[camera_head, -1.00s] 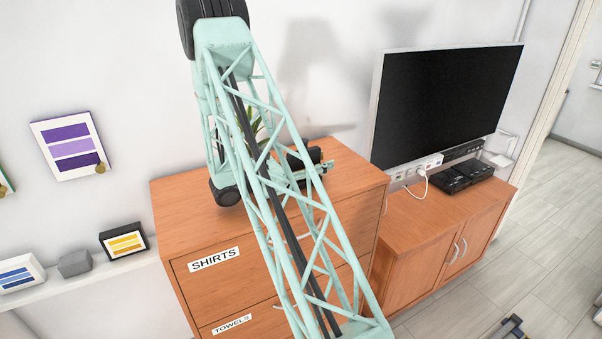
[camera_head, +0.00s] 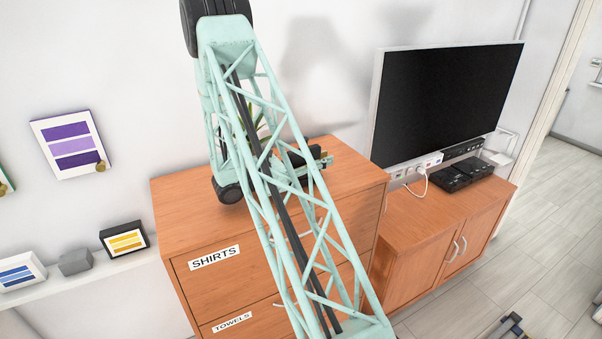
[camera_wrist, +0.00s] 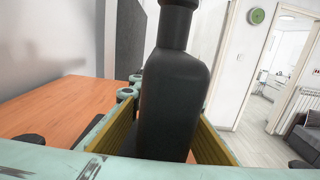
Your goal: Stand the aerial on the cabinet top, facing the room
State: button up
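A dark grey, bottle-shaped thing (camera_wrist: 172,95) with a narrow neck, which I take for the aerial, stands nearly upright between the olive finger pads of my gripper (camera_wrist: 168,135) in the wrist view. The pads lie close against both its sides, and its lower end is hidden. In the head view my gripper (camera_head: 322,161) is low over the right part of the wooden cabinet top (camera_head: 350,178), pointing right. A dark shape (camera_head: 303,156) shows there, partly covered by my arm. I cannot tell whether its base touches the top.
A plant's green leaves (camera_head: 262,112) show behind my arm. A television (camera_head: 450,95) stands on a lower cabinet (camera_head: 415,225) at the right, with a black box (camera_head: 462,174) and a white power strip (camera_head: 430,160). A shelf with small frames (camera_head: 124,239) is at the left. The cabinet top's front is clear.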

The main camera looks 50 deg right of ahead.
grip_shut()
jog(key=shift+r, duration=0.2)
jog(key=s+a+r+b, duration=0.3)
jog(key=s+a+r, duration=0.1)
jog(key=s+a, duration=0.7)
jog(key=shift+s+r+b, duration=0.35)
dwell(0.6)
jog(key=shift+s+d, duration=0.1)
jog(key=shift+d, duration=0.1)
dwell(1.0)
